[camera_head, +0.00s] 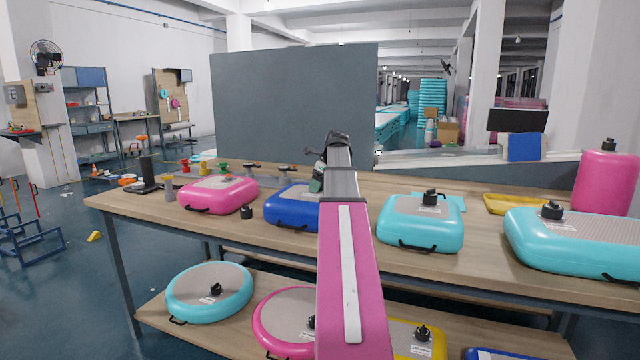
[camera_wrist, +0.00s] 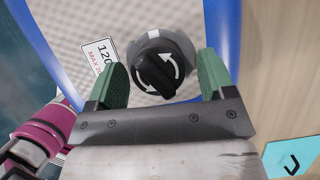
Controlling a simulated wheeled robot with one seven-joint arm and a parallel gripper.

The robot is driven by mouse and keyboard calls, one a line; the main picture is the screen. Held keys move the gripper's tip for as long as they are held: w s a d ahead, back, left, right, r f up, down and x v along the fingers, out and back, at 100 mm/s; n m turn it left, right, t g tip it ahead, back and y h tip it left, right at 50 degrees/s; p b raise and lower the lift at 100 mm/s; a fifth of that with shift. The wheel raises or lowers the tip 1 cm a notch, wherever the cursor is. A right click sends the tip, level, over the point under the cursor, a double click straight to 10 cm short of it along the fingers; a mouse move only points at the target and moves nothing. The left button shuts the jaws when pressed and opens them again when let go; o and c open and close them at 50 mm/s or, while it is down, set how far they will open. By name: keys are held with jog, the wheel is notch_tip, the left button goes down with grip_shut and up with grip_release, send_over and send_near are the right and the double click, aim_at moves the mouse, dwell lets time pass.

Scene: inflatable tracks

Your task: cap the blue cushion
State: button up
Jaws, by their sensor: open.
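The blue cushion (camera_head: 292,212) lies on the workbench, partly hidden behind my arm in the head view. In the wrist view the blue cushion (camera_wrist: 215,28) shows blue tubing around a grey top, with a white label. A round black cap (camera_wrist: 160,66) with white turning arrows sits over a grey valve ring on that top; I cannot tell how tightly. My gripper (camera_wrist: 163,72) is open, its green fingers on either side of the cap with gaps visible. In the head view my gripper (camera_head: 317,180) is above the blue cushion.
A small black piece (camera_head: 247,212) stands on the bench between the pink cushion (camera_head: 218,194) and the blue one. A turquoise cushion (camera_head: 420,222) lies to the right. A yellow tray (camera_head: 515,204) and a larger turquoise cushion (camera_head: 580,238) are further right. More cushions lie on the lower shelf.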

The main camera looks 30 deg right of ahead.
jog(key=c, duration=0.9)
jog(key=shift+c, duration=0.2)
jog(key=n, duration=0.2)
jog(key=n+g, duration=0.1)
jog(key=shift+w+d+n+y, duration=0.15)
jog(key=shift+w+n+y, duration=0.15)
jog(key=shift+y, duration=0.1)
jog(key=shift+s+n, duration=0.1)
jog(key=shift+n, duration=0.7)
jog(key=shift+g, duration=0.3)
jog(key=shift+w+n+g+y, duration=0.2)
jog(key=shift+n+g+y, duration=0.1)
jog(key=shift+n, duration=0.6)
jog(key=shift+n+g, duration=0.5)
jog(key=shift+n, duration=0.9)
